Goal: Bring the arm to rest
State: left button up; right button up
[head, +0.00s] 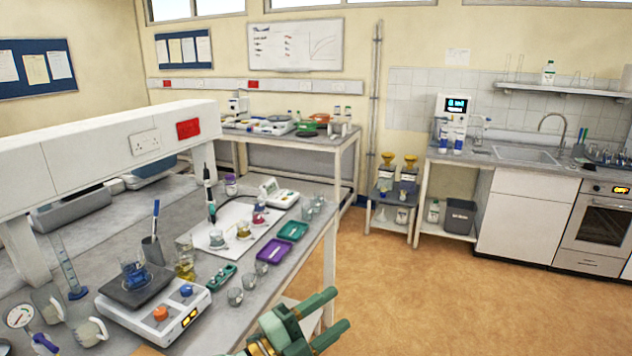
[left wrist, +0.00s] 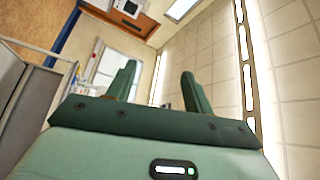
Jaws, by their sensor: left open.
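My left gripper (head: 335,316) is at the bottom middle of the head view, off the front edge of the lab bench (head: 312,262) and over the floor side. Its two green fingers are apart with nothing between them. In the left wrist view the gripper (left wrist: 158,85) also shows open and empty, with the room's wall and ceiling behind it. My right gripper is not in either view.
The bench holds a hotplate (head: 155,306) with a beaker of blue liquid (head: 136,272), a purple tray (head: 274,251), a green tray (head: 293,231) and small beakers near its front edge. The brown floor (head: 440,290) to the right is clear.

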pick_arm(q)
jog(key=s+a+f+n+t+y, duration=0.1)
jog(key=a+f+n+t+y, duration=0.2)
jog(key=a+n+y, duration=0.55)
jog(key=s+a+f+n+t+y, duration=0.2)
jog(key=a+f+n+y, duration=0.1)
jog(key=a+n+y, duration=0.6)
jog(key=s+a+f+g+y, duration=0.2)
jog(key=s+a+f+g, duration=0.3)
jog(key=s+a, duration=0.3)
jog(key=s+a+f+g+y, duration=0.2)
jog(key=s+a+f+g, duration=0.3)
jog(key=s, duration=0.4)
jog(key=s+d+f+g+h+b, duration=0.1)
jog(key=s+d+f+h+b, duration=0.1)
jog(key=f, duration=1.2)
jog(key=s+d+f+g+h+b, duration=0.1)
jog(key=s+f+g+b, duration=0.15)
jog(key=f, duration=1.15)
jog(key=s+f+n+g+h+b, duration=0.2)
jog(key=s+f+n, duration=0.2)
jog(key=s+f, duration=1.6)
jog(key=shift+s+f+b, duration=0.3)
jog(key=shift+s+f, duration=0.1)
jog(key=shift+f, duration=0.2)
